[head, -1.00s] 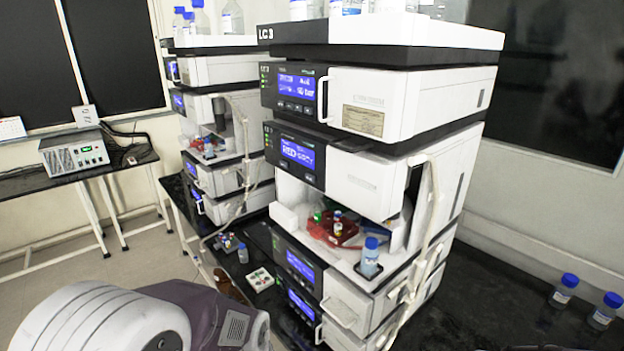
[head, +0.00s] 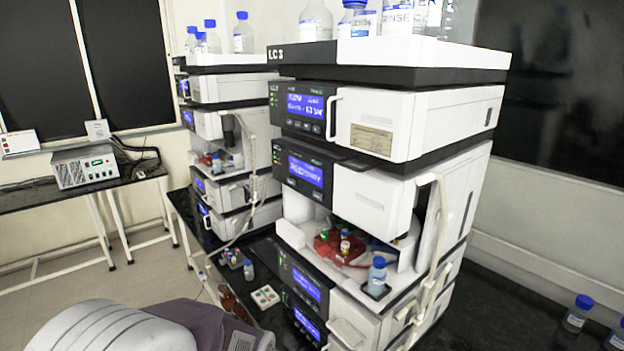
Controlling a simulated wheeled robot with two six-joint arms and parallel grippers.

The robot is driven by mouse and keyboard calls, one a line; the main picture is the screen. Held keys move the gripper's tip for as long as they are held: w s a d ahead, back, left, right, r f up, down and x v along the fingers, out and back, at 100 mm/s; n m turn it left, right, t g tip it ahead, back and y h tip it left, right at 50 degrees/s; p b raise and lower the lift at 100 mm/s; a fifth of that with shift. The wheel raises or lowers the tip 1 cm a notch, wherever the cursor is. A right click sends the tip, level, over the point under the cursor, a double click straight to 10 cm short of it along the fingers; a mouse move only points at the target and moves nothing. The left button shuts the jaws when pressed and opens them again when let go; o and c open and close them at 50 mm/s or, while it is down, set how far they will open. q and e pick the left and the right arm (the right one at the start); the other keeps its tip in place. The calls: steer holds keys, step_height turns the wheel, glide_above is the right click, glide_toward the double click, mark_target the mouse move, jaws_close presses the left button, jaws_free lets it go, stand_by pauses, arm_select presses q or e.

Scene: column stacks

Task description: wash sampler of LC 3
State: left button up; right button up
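The stack labelled LC 3 (head: 385,60) stands right of centre in the head view. Its lit blue displays show on the dark front panels; the text is too small to read surely. The sampler module (head: 352,205) is the second unit down, with an open bay below it. In the bay a red tray (head: 330,248) holds small vials. A blue-capped bottle (head: 377,272) stands upright in a dark holder at the bay's right front. A pale arm part of mine fills the lower left. Neither gripper is in view.
A second stack (head: 232,80) stands behind left. Several bottles stand on top of both stacks. Small vials in a rack (head: 232,260), a bottle (head: 248,269) and a card with coloured spots (head: 265,297) lie on the black bench. Blue-capped bottles (head: 574,322) stand at lower right.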

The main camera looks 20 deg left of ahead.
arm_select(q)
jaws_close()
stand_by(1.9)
